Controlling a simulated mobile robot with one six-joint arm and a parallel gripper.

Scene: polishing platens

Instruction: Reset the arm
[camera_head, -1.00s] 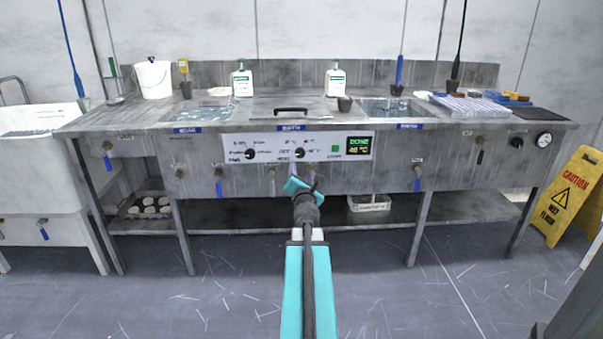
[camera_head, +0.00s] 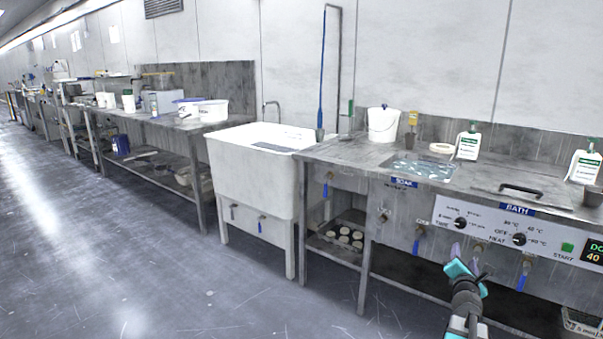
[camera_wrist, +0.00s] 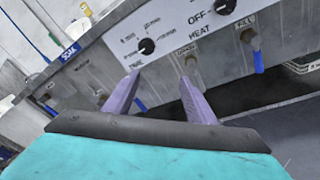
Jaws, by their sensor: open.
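My gripper (camera_head: 466,253) is at the lower right of the head view, in front of the steel bench's control panel (camera_head: 500,228). In the wrist view my gripper (camera_wrist: 157,88) shows two purple fingers spread apart with nothing between them. The panel with its black knobs (camera_wrist: 147,46) lies just beyond the fingertips. The fingers look apart from the panel, though the exact gap is hard to tell. My teal arm end hides part of the bench front.
The steel bench (camera_head: 340,150) has a SOAK basin (camera_head: 425,168), bottles and a white bucket (camera_head: 383,124). Valves with blue handles (camera_head: 416,243) hang from its front. A white sink (camera_head: 255,170) and another bench (camera_head: 150,130) stand left. The floor (camera_head: 120,260) at left is clear.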

